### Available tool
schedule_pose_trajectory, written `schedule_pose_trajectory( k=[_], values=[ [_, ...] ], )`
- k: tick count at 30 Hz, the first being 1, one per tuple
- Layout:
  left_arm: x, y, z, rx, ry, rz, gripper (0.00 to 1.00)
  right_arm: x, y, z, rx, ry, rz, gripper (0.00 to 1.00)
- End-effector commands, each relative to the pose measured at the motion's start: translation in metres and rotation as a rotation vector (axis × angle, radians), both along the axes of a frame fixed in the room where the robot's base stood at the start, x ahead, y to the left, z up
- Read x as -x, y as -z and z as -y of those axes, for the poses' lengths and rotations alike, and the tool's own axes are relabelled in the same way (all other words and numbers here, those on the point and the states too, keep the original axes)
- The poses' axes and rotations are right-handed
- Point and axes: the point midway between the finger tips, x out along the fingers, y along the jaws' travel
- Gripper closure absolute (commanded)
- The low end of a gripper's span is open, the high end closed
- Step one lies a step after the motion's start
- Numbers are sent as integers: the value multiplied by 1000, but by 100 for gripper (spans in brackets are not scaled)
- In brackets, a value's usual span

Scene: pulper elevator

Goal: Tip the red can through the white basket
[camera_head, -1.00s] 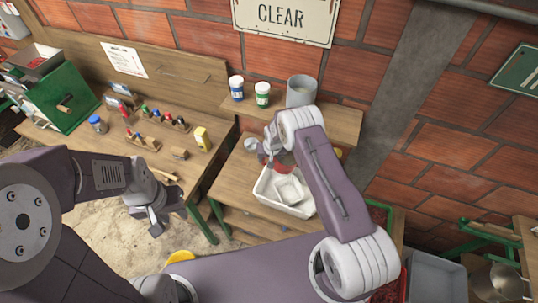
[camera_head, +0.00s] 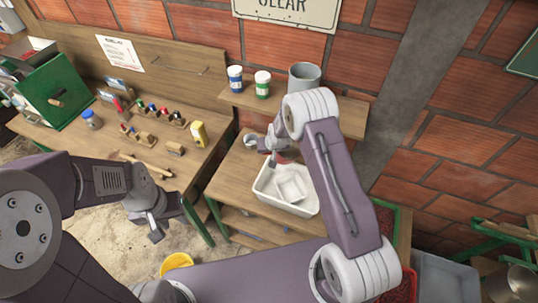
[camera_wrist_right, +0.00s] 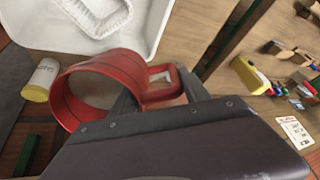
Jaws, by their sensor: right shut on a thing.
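My right gripper (camera_head: 272,150) is shut on the red can (camera_head: 285,157) at the back edge of the white tub (camera_head: 262,188). In the right wrist view the red can (camera_wrist_right: 85,90) shows as a wide red ring with a grey inside, and my right gripper (camera_wrist_right: 160,95) is at its square handle. My fingers hide part of the can, and I cannot tell its tilt or contents. The white basket (camera_head: 291,185) lies inside the tub; both show at the top of the wrist view, basket (camera_wrist_right: 95,14) and tub (camera_wrist_right: 148,35). My left gripper (camera_head: 160,222) hangs away at the left, empty; its jaw gap is unclear.
A shelf behind holds a blue-labelled jar (camera_head: 235,82), a green-labelled jar (camera_head: 262,84) and a grey pot (camera_head: 304,77). A small metal cup (camera_head: 252,141) stands left of my right gripper.

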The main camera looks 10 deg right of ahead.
Motion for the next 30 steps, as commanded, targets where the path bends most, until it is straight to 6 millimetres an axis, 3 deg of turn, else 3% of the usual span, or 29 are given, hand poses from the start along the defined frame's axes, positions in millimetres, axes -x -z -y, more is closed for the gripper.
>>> schedule_pose_trajectory(
  k=[1, 30],
  values=[
    [0, 11, 0, 0, 0, 0, 64, -2, 4, 0, 0, -2, 13, 100],
    [0, 116, 0, 0, 0, 0, 64, 2, 5, 0, -6, -1, 165, 100]
  ],
)
